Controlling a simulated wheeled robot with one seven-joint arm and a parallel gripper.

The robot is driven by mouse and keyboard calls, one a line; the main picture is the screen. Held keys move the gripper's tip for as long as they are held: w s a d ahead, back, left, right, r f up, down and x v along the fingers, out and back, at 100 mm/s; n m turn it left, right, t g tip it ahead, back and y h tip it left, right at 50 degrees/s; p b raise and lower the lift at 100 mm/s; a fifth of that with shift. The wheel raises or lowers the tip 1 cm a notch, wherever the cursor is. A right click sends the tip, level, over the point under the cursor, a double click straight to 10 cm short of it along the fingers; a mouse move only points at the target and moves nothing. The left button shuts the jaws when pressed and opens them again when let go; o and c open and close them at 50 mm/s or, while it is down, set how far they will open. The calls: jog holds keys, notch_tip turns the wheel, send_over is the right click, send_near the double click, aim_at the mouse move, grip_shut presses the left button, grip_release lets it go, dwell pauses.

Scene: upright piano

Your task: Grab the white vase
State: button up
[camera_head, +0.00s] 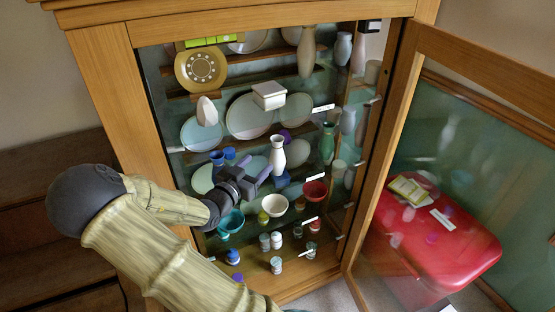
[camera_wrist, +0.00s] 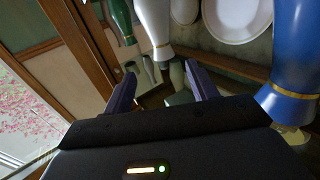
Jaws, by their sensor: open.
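The white vase (camera_head: 277,155) stands upright on a shelf inside the open wooden cabinet. My gripper (camera_head: 259,168) is open and empty, just left of the vase in the head view, with its fingers pointing toward it. In the wrist view the white vase (camera_wrist: 155,22) appears upside down, with a gold band, beyond and in line with the gap between the fingers of my gripper (camera_wrist: 160,82). Its body is cut off by the top edge there. I see no contact with it.
A green vase (camera_head: 327,144) stands right of the white one. A blue vase (camera_wrist: 294,60) is close to one finger. Bowls (camera_head: 274,205) and small jars crowd the lower shelf. The cabinet's glass door stands open at right, with a red case (camera_head: 430,245) behind its glass.

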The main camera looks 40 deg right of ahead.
aim_at(274, 147)
jog(key=x, duration=0.9)
jog(key=shift+w+d, duration=0.1)
jog(key=shift+w, duration=0.15)
jog(key=x, duration=0.5)
jog(key=shift+w+d, duration=0.1)
jog(key=shift+w, duration=0.05)
jog(key=shift+c, duration=0.5)
grip_shut()
